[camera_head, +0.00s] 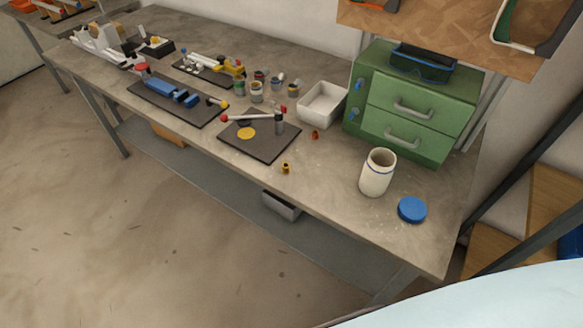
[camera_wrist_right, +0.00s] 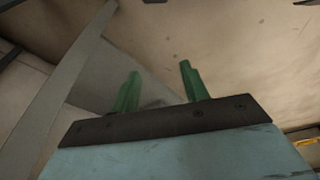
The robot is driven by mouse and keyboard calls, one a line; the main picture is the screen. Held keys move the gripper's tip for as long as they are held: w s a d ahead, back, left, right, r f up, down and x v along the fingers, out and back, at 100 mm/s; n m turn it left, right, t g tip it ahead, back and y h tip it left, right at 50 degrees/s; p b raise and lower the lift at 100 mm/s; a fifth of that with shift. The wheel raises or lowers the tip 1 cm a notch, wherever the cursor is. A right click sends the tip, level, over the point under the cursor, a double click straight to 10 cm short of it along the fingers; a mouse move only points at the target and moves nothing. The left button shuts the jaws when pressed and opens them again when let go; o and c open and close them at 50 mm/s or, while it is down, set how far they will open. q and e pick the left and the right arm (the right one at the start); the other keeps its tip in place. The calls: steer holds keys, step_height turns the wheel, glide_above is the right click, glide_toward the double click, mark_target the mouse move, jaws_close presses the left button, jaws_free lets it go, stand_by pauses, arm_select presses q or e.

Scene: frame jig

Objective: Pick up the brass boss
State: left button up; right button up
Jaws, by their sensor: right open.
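A small brass-coloured boss (camera_head: 285,168) stands on the grey workbench (camera_head: 330,205) close to its front edge, in front of a dark square plate (camera_head: 262,148). A small orange-brown piece (camera_head: 315,134) lies farther back, near the white tray. My right gripper (camera_wrist_right: 159,68) shows only in the right wrist view. Its two green fingers are apart with nothing between them, and the floor and a metal bench part are behind them. The boss does not show in that view. My left gripper is in neither view.
A white jar (camera_head: 376,173) and a blue lid (camera_head: 412,210) stand right of the boss. A green drawer cabinet (camera_head: 415,118) and a white tray (camera_head: 322,104) are behind. The dark plate carries a red-tipped rod and a yellow disc. Bench between boss and jar is clear.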

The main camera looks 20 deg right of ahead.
steer(key=w+a+r+t+b, duration=0.2)
steer(key=w+r, duration=0.9)
steer(key=r, duration=0.3)
step_height(320, 180, up, 16)
steer(key=w+r+t, duration=0.1)
steer(key=w+t, duration=0.1)
steer(key=t, duration=0.1)
steer(key=t+y, duration=0.2)
steer(key=t, duration=0.3)
glide_toward(287, 169)
steer(key=w+f+b, duration=0.2)
steer(key=shift+w+t, duration=0.3)
steer(key=shift+w+a, duration=0.1)
steer(key=shift+w, duration=0.3)
steer(key=b+x, duration=0.1)
steer(key=x, duration=0.4)
steer(key=shift+a, duration=0.15)
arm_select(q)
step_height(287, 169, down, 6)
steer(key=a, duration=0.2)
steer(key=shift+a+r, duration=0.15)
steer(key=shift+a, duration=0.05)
arm_select(e)
steer(key=shift+r, duration=0.1)
